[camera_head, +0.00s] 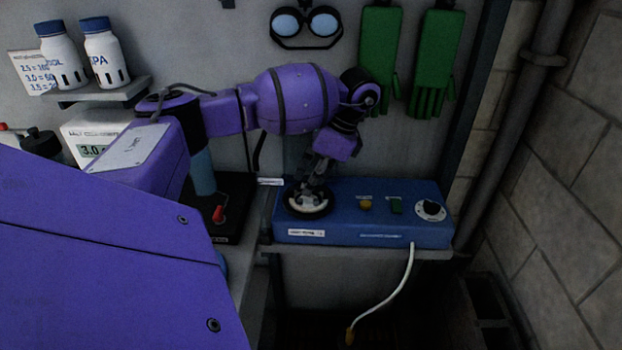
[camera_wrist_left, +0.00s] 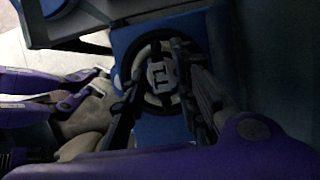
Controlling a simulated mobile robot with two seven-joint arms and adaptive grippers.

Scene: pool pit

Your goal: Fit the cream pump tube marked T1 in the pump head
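The cream pump tube (camera_head: 306,207) shows as a pale curve inside the round black pump head (camera_head: 290,209) at the left of the blue pump box (camera_head: 375,236). In the left wrist view, a pale piece with a partly readable mark like T1 (camera_wrist_left: 160,73) lies within the black ring. My left gripper (camera_head: 317,185) points down over the pump head. Its two dark fingers (camera_wrist_left: 165,70) stand apart, one on each side of the marked piece. Whether they grip it or only flank it is unclear. Whether the tube is fully seated is hidden. My right gripper is not in view.
Bottles (camera_head: 104,55) stand on a shelf at left. Goggles (camera_head: 305,27) and green gloves (camera_head: 437,55) hang behind.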

